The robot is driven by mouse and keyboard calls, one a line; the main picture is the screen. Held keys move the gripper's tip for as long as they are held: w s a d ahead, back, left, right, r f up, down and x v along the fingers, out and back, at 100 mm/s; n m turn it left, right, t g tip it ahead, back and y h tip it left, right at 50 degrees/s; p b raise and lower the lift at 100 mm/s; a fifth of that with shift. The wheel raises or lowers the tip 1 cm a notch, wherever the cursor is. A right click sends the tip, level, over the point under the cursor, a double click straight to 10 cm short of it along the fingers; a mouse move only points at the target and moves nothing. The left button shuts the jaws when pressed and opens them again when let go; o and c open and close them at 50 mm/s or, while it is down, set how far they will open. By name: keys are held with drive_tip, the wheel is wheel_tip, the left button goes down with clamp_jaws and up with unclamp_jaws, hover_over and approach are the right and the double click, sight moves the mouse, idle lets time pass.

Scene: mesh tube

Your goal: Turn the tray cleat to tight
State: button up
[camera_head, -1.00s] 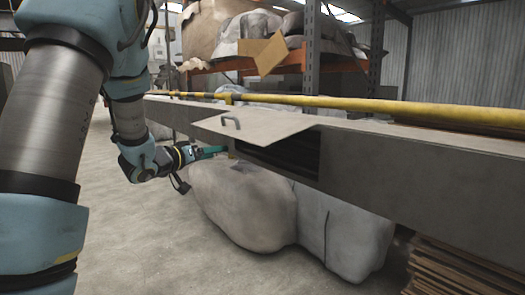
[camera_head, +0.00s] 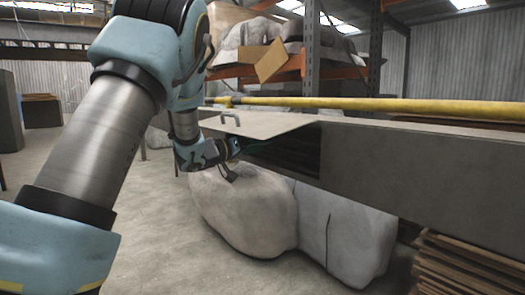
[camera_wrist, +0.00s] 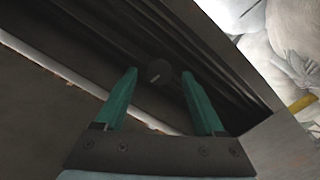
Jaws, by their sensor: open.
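In the wrist view, a small dark round-headed piece (camera_wrist: 156,71), likely the cleat, shows between my fingertips against dark ribbed metal. I cannot read how it is turned. My gripper (camera_wrist: 160,80) is open, with a green finger on each side of this piece and gaps on both sides. In the head view, my gripper (camera_head: 240,149) is at the left end of the tray opening, under the raised flat lid (camera_head: 265,124). Its fingertips are mostly hidden there. The long grey tray (camera_head: 385,165) runs to the right.
A yellow pipe (camera_head: 400,105) runs above the tray. Large pale wrapped bundles (camera_head: 245,212) stand right below the opening. Stacked boards (camera_head: 455,275) lie at the lower right. The floor (camera_head: 165,240) at left is open.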

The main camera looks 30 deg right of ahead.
drive_tip(key=shift+d, duration=0.3)
drive_tip(key=shift+c, duration=0.3)
clamp_jaws()
